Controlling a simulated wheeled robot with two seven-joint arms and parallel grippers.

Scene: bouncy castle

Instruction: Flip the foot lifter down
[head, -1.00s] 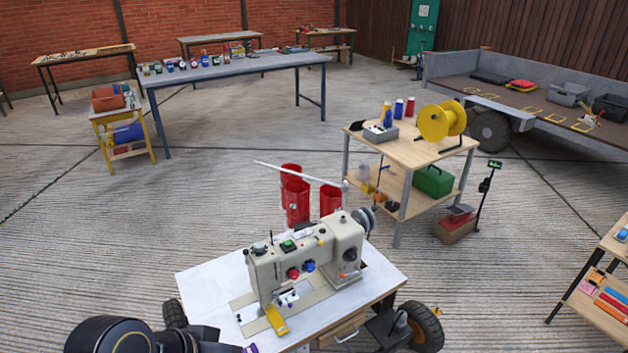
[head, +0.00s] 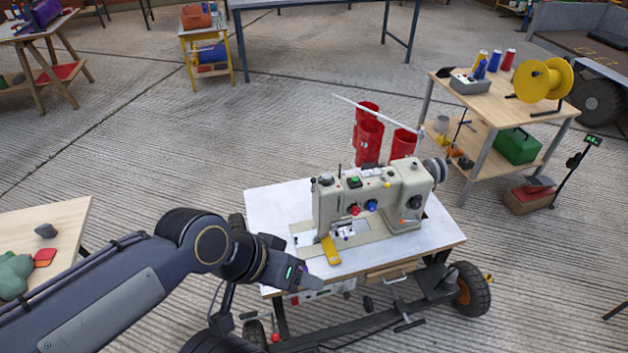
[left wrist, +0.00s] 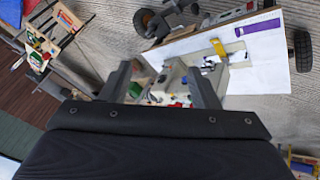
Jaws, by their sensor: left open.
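The cream sewing machine (head: 375,205) stands on a white-topped wheeled cart (head: 270,210). A yellow part (head: 330,250) lies at its needle end, near the front edge. Red and blue knobs show on its front. I cannot make out the foot lifter for certain. My left gripper (head: 312,282) is at the cart's front left edge, to the left of and below the yellow part, apart from the machine. In the left wrist view its open, empty fingers (left wrist: 160,76) frame the machine, with the yellow part (left wrist: 217,50) right of them. My right gripper is not in view.
A wooden table (head: 440,95) with thread spools and a yellow reel (head: 545,80) is at the right. Another wooden table (head: 65,220) is at the left.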

